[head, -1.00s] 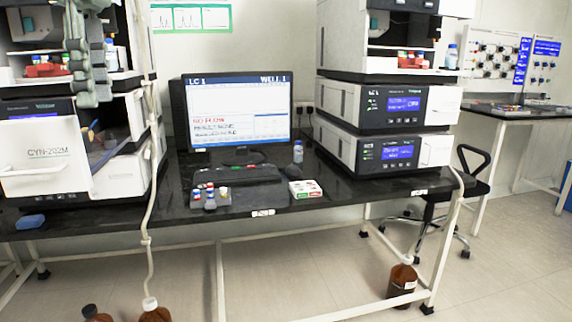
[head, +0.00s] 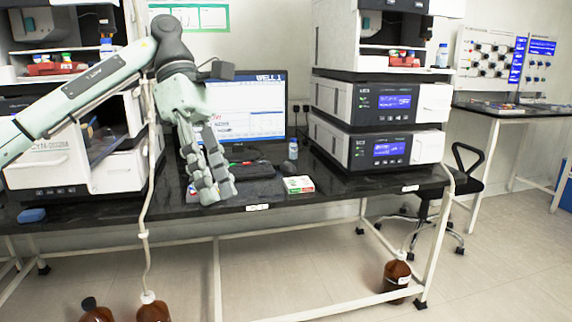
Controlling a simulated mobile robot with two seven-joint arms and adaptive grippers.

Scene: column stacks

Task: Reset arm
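My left gripper (head: 214,188) hangs over the bench in front of the monitor, its fingers pointing down. The arm (head: 85,92) comes in from the left and bends down at a dark wrist. The fingers overlap from this angle, so I cannot tell whether they are apart or closed. No held object shows. The gripper covers part of the monitor (head: 252,112) and most of the small vial rack behind it. My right gripper is not in view.
The black bench (head: 330,190) carries a keyboard (head: 250,170), a white-and-green box (head: 299,184), a small bottle (head: 293,149) and a blue block (head: 31,215). Instrument stacks stand left and right (head: 375,140). Brown bottles (head: 396,275) stand on the floor. A chair (head: 465,180) is at the right.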

